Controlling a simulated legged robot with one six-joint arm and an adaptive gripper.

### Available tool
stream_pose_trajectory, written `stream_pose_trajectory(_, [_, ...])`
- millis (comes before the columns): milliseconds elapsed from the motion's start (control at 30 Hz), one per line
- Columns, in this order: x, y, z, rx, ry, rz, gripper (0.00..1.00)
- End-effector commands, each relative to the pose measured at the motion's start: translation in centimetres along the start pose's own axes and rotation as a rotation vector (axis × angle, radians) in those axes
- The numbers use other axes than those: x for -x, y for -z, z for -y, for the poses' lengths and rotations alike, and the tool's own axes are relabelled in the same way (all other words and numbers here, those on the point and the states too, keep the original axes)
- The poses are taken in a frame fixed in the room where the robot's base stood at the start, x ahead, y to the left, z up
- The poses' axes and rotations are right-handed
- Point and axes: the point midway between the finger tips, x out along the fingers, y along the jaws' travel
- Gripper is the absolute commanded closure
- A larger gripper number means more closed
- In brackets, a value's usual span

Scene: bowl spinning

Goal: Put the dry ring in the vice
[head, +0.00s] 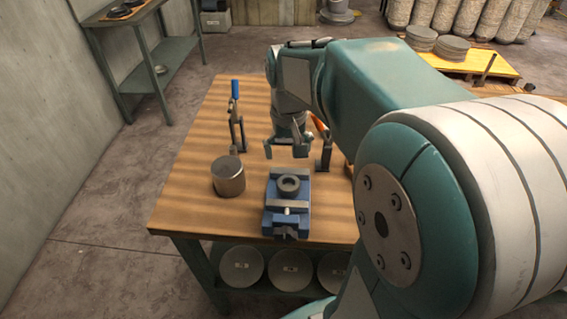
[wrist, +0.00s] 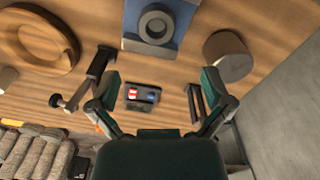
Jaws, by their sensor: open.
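The blue vice (head: 288,222) stands near the front edge of the wooden table, with a dark grey ring (head: 289,184) at its far end. In the wrist view the vice (wrist: 131,14) is at the top, and the grey ring (wrist: 157,25) lies on it; I cannot tell if it is clamped. A larger light-brown ring (wrist: 70,40) lies flat at the upper left; my arm largely hides that spot in the head view. The frames do not show which ring is the dry one. My gripper (wrist: 160,80) is open and empty, above the table behind the vice.
A metal cylinder (head: 228,178) stands left of the vice. A blue-handled clamp (head: 236,112) and an orange-handled tool (head: 322,130) stand farther back. A small dark box (wrist: 143,104) with red and blue marks lies between my fingers in the wrist view.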

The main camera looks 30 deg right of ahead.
Motion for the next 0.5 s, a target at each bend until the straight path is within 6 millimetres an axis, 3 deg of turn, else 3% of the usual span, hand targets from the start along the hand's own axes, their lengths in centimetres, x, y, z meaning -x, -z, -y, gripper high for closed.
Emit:
stream_pose_trajectory(233, [2.8, -5.6, 3.6, 0.109, 0.013, -0.189, 0.00])
stream_pose_trajectory(500, [3.6, -11.7, 6.0, 0.223, 0.052, -0.394, 0.00])
